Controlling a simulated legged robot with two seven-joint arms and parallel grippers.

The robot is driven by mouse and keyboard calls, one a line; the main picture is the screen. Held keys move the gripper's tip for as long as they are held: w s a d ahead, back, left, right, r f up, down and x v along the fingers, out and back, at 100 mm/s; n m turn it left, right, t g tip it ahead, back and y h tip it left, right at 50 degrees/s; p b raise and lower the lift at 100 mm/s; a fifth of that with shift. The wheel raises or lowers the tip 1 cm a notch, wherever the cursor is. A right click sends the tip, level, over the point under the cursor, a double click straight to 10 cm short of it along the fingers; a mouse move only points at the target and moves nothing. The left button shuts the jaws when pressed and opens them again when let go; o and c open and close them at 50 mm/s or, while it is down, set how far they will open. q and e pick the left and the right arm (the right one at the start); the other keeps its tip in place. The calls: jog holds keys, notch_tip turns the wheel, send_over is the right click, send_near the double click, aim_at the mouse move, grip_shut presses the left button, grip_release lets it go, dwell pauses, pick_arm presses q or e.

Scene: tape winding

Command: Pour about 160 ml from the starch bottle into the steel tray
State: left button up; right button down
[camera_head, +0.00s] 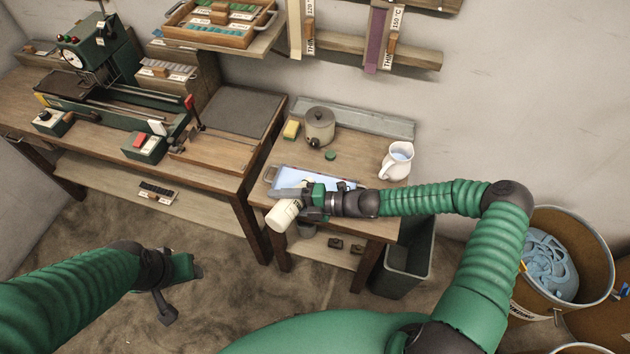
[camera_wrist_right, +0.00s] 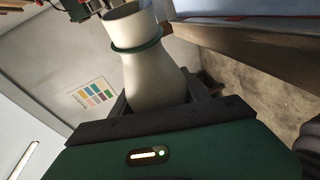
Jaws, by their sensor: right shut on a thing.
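My right gripper (camera_head: 304,204) is shut on the white starch bottle (camera_head: 283,217), at the front edge of the small table. The bottle lies tilted in the head view; the gripper covers part of it. In the right wrist view the bottle (camera_wrist_right: 150,75) has a green ring at its neck and an uncovered mouth; no stream shows. The steel tray (camera_head: 285,177) lies on the table just behind the gripper, partly hidden by it. Its inside looks pale blue. My left gripper (camera_head: 181,291) hangs over the floor at the lower left, fingers apart and empty.
A white jug (camera_head: 397,161) stands right of the tray. A lidded grey pot (camera_head: 319,126), a yellow block (camera_head: 291,129) and a green cap (camera_head: 330,155) are behind it. A grey bin (camera_head: 402,270) stands below the table's right side. The bench (camera_head: 222,169) with machines is left.

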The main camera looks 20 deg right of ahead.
jog(key=shift+r, duration=0.2)
dwell(0.4)
jog(key=shift+f, duration=0.1)
notch_tip(320, 180, down, 2)
jog(key=b, duration=0.3)
jog(key=shift+n+h, duration=0.3)
jog(key=shift+n, duration=0.1)
jog(key=shift+r+n+p, duration=0.3)
jog(key=shift+r+p, duration=0.05)
jog(key=shift+r, duration=0.15)
jog(key=shift+d, duration=0.1)
jog(key=n+h+b, duration=0.1)
jog(key=b, duration=0.1)
jog(key=shift+t+b, duration=0.3)
jog(key=shift+b, duration=0.1)
jog(key=shift+s+r+n+b, duration=0.15)
jog(key=shift+r+n+b, duration=0.1)
jog(key=shift+n+b, duration=0.1)
jog(key=shift+r+h, duration=0.1)
jog(key=shift+h, duration=0.2)
